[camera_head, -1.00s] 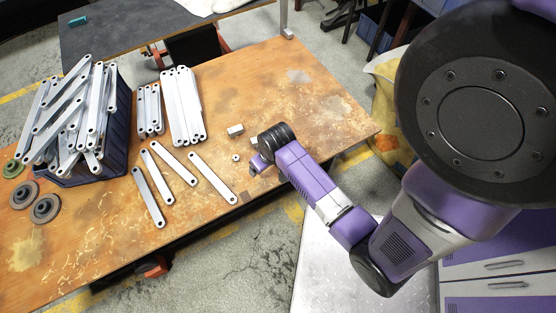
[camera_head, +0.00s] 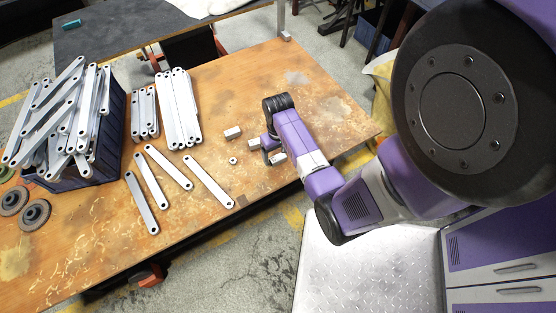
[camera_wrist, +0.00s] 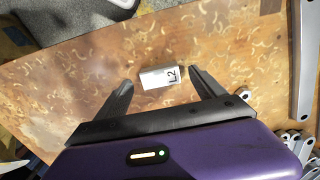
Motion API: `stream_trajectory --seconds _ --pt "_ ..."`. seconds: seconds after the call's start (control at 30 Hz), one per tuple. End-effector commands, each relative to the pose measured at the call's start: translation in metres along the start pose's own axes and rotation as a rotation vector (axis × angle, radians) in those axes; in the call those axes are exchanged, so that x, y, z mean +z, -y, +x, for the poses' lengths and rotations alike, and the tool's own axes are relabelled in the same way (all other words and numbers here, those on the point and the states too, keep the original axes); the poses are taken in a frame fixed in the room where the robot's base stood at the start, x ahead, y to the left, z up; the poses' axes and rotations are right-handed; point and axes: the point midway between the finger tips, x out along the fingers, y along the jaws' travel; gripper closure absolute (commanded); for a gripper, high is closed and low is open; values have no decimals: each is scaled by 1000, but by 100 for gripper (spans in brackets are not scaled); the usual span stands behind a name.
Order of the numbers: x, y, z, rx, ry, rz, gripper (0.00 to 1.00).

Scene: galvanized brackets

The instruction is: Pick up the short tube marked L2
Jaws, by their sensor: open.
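The short tube marked L2 (camera_wrist: 160,77) lies on its side on the table in the wrist view, its black label facing up. It appears to be the small pale tube (camera_head: 278,158) beside my gripper in the head view. My gripper (camera_wrist: 161,79) is open, with one finger on each side of the tube in the picture. I see a gap at each finger and cannot tell the height above it. In the head view my gripper (camera_head: 268,151) is low near the table's right front edge.
Two other short pale tubes (camera_head: 233,132) (camera_head: 254,143) and a small ring (camera_head: 233,160) lie close by on the left. Loose flat bars (camera_head: 208,181), bar stacks (camera_head: 178,108) and a blue crate (camera_head: 110,140) of bars are farther left. The table's right end is clear.

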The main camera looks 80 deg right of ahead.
Motion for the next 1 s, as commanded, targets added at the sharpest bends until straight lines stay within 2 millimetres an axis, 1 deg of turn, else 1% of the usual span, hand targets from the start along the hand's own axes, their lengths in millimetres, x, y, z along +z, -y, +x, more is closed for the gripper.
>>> stream_trajectory --seconds 0.03,0.1,0.37,0.4,0.47,0.5,0.57,0.7,0.73,1.0 --pt "0 0 8 0 0 0 20" --pt "-1 0 12 0 -1 -1 20" --pt "-1 1 14 0 -2 -1 20" --pt "-1 1 14 0 -2 -1 24" --pt "-1 1 14 0 -2 -1 36" --pt "-1 1 14 0 -2 -1 44" --pt "-1 1 14 0 -2 -1 55" --pt "-1 1 14 0 -2 -1 83" --pt "-1 1 14 0 -2 -1 87" --pt "-1 1 13 0 -2 -1 88"
